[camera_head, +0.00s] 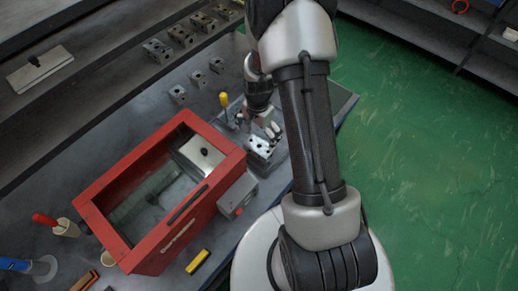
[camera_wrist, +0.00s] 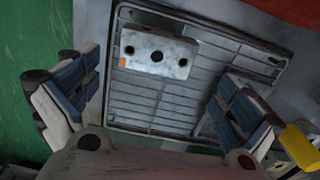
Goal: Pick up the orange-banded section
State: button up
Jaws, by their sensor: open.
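A grey metal block (camera_wrist: 160,54) with three dark holes in a row lies on a ribbed grey tray (camera_wrist: 150,115) in the wrist view. A small orange patch shows at its left end, so it looks like the orange-banded section. In the head view a pale holed block (camera_head: 259,147) lies on the tray just below my gripper (camera_head: 270,130). My gripper, also in the wrist view (camera_wrist: 155,88), is open and empty. Its blue-padded fingers stand wide on either side of the block, apart from it.
A red-framed box with a clear window (camera_head: 165,250) stands left of the tray. A yellow-handled tool (camera_head: 224,99) stands close by, and a yellow object shows by the right finger (camera_wrist: 298,148). Several grey blocks (camera_head: 182,36) sit on the back shelf.

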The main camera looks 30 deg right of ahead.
aim_at(259, 146)
notch_tip(259, 146, down, 8)
jog(key=shift+s+d+r+b, duration=0.1)
jog(key=shift+s+d+b, duration=0.05)
jog(key=shift+b, duration=0.7)
jog(key=shift+c, duration=0.6)
jog(key=c, duration=1.1)
jog(key=shift+r, duration=0.2)
